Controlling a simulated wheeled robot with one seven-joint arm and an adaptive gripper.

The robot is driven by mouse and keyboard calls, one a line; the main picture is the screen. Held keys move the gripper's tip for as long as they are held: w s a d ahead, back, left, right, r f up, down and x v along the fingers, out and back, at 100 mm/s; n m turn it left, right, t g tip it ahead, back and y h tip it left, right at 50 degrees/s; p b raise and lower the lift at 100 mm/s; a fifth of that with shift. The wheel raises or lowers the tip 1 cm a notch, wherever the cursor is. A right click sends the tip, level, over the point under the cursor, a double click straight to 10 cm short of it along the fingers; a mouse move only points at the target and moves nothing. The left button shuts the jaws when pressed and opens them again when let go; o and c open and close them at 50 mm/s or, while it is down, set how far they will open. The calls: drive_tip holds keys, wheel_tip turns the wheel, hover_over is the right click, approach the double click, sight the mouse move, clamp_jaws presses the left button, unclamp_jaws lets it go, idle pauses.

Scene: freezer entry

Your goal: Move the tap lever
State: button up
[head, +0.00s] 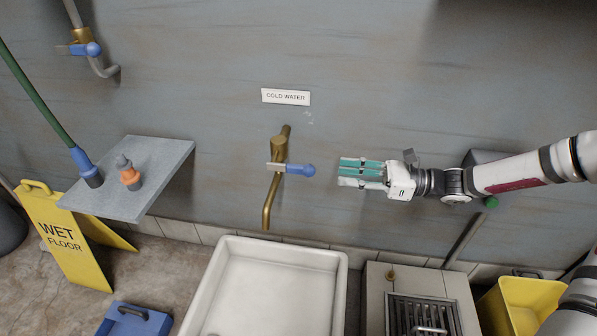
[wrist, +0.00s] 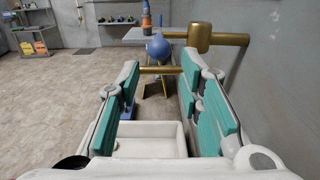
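The brass tap (head: 279,150) comes out of the grey wall below a "COLD WATER" sign (head: 286,97), its spout hanging down. Its lever (head: 300,170) sticks out to the right and ends in a blue knob. My gripper (head: 342,172) is to the right of the knob, pointing left at it, with a small gap between. In the wrist view my gripper (wrist: 160,85) has its teal-padded fingers apart with nothing between them. The blue knob (wrist: 158,47) shows beyond the fingertips, and the brass tap body (wrist: 200,38) is just right of it.
A white sink (head: 228,290) stands below the tap. A grey wall shelf (head: 172,160) at left holds an orange-and-grey bottle (head: 129,175). A second tap (head: 85,48) with a blue lever end is at upper left. A yellow wet-floor sign (head: 60,240) and a yellow bucket (head: 530,303) stand on the floor.

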sight(302, 169)
drive_tip(key=a+b, duration=0.1)
drive_tip(key=a, duration=0.3)
drive_tip(key=w+a+b, duration=0.1)
drive_tip(key=a, duration=0.3)
drive_tip(key=w+a+b, duration=0.1)
drive_tip(key=a, duration=0.3)
drive_tip(key=shift+w, duration=0.1)
clamp_jaws()
